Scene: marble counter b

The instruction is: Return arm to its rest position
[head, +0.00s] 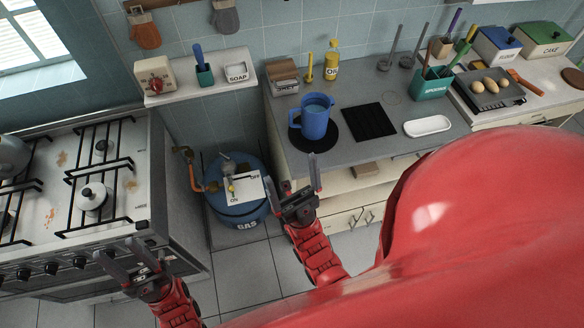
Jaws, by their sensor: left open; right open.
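My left gripper (132,256) is open and empty in front of the stove's lower right front, on a red arm at the bottom left. My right gripper (298,178) is open and empty, with its fingers pointing up, in front of the counter cabinet and just right of the gas tank. A blue pitcher (314,122) stands upright on a round black mat (300,146) on the grey counter, above and apart from my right gripper. A large part of my own red body hides the lower right.
A blue gas tank (238,214) stands between stove and counter. The counter holds a black square mat (368,123), a white tray (427,126) and a teal utensil holder (431,86). Tiled floor (245,280) is clear.

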